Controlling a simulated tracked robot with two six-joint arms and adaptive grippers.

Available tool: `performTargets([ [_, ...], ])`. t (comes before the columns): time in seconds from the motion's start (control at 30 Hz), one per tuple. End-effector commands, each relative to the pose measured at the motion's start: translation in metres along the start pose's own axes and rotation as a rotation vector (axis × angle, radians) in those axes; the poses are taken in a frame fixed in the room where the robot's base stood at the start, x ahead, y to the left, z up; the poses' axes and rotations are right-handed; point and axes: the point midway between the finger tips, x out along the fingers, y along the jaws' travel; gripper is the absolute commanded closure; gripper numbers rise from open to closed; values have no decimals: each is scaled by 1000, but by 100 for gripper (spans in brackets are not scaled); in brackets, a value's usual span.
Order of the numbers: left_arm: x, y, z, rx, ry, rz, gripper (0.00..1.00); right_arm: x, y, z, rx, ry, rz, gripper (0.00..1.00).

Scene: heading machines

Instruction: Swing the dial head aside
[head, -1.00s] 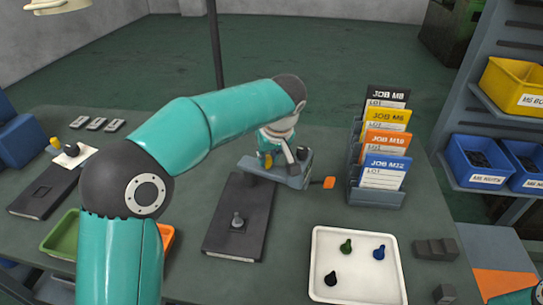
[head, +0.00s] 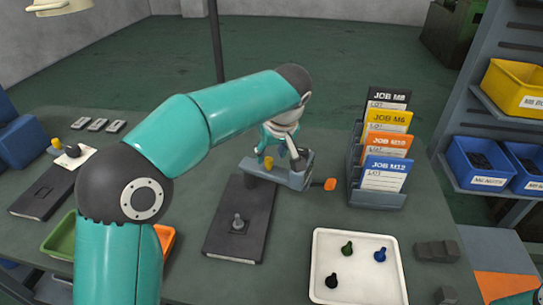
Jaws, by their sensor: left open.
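My left gripper (head: 284,153) is open, reaching down over the unit. One finger is near its right end; I cannot tell whether it touches. The wrist hides part of the unit. My right gripper is out of view.
A rack of job cards (head: 377,198) stands close to the right of the unit. A white tray (head: 325,290) with several small knobbed pieces lies front right. A second dark plate (head: 42,192) and a green bin (head: 58,240) are at left. Bare table lies between plate and tray.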

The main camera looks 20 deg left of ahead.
Motion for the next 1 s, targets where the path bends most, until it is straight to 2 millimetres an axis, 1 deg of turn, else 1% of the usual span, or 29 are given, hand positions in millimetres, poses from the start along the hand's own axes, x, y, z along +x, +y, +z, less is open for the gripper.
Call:
performTargets([
  [0.03, -11, 1, -1, 0, 3, 5, 53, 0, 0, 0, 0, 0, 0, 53],
  [0.2, -46, 2, -1, -1, 3, 5, 53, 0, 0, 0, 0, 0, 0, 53],
  [0.3, -64, 2, 0, 0, 2, 6, 53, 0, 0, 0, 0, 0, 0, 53],
  [0.43, -82, 2, -1, -1, 1, 4, 53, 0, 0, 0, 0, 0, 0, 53],
  [0.6, -92, 2, -1, 0, 0, 3, 53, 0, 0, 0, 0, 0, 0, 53],
  [1.0, -93, 2, -1, 0, 0, 2, 53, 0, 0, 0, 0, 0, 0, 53],
])
